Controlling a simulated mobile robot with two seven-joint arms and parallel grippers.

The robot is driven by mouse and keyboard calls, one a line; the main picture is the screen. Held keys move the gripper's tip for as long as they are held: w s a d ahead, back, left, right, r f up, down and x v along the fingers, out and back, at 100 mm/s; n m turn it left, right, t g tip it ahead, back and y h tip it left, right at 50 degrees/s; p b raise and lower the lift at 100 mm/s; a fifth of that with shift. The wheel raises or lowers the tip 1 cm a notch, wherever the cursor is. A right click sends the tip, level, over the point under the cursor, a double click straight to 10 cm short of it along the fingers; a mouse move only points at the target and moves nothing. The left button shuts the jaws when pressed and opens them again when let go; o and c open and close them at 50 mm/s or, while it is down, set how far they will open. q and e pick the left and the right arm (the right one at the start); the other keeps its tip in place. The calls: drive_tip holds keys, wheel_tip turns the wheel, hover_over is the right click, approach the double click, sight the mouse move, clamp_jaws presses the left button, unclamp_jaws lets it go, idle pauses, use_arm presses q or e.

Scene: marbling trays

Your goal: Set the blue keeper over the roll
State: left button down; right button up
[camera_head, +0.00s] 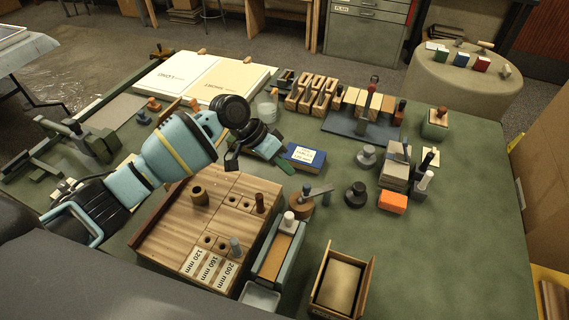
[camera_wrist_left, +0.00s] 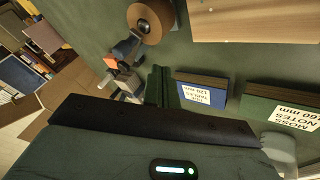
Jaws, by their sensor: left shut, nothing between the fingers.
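A small blue block (camera_head: 462,59) stands on the round side table at the back right; it may be the blue keeper. A short wooden rod (camera_head: 485,44) lies behind it, but I cannot tell whether it is the roll. A blue labelled block (camera_head: 303,156) lies on the green table, and it also shows in the left wrist view (camera_wrist_left: 201,92). My left gripper (camera_head: 285,165) is shut and empty just beside that labelled block; its fingers also show in the left wrist view (camera_wrist_left: 157,87). My right gripper is in neither view.
A wooden board (camera_head: 165,228) with pegs and holes lies below my left arm. A long narrow tray (camera_head: 262,270) and an open wooden box (camera_head: 342,284) stand at the front. Grey blocks (camera_head: 396,172) and an orange block (camera_head: 393,202) stand to the right.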

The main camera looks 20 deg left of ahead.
use_arm(q)
drive_tip(key=v, duration=1)
drive_tip(key=shift+s, duration=0.25)
drive_tip(key=shift+d, duration=0.1)
